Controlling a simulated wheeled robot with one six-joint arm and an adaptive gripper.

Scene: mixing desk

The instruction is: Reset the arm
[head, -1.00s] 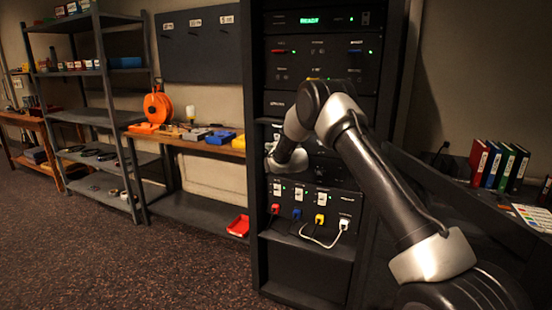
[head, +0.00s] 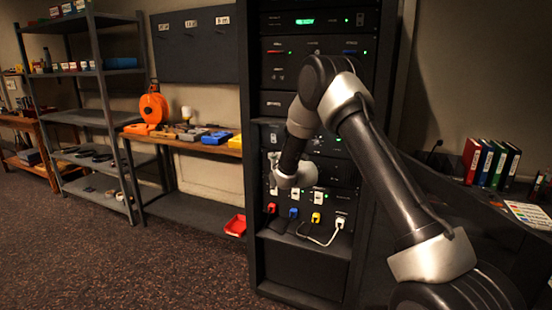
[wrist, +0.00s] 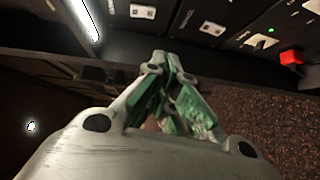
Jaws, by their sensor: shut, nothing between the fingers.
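My gripper (wrist: 172,62) fills the middle of the wrist view. Its greenish-padded fingers are drawn together and nothing shows between them. In the head view my arm is bent over in an arch in front of the black equipment rack (head: 300,271), with the wrist low before the row of white switches. The gripper is mostly hidden there by the wrist. The rack face (wrist: 235,14) lies close above the fingers in the wrist view.
Red (head: 271,208), blue (head: 294,212), yellow (head: 316,217) and white (head: 340,222) plugs sit low on the rack. A wooden bench (head: 190,147) with tools and an orange reel (head: 154,108) stands left. A red bin (head: 236,225) lies beside the rack. Binders (head: 491,163) stand right. The carpet at left is clear.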

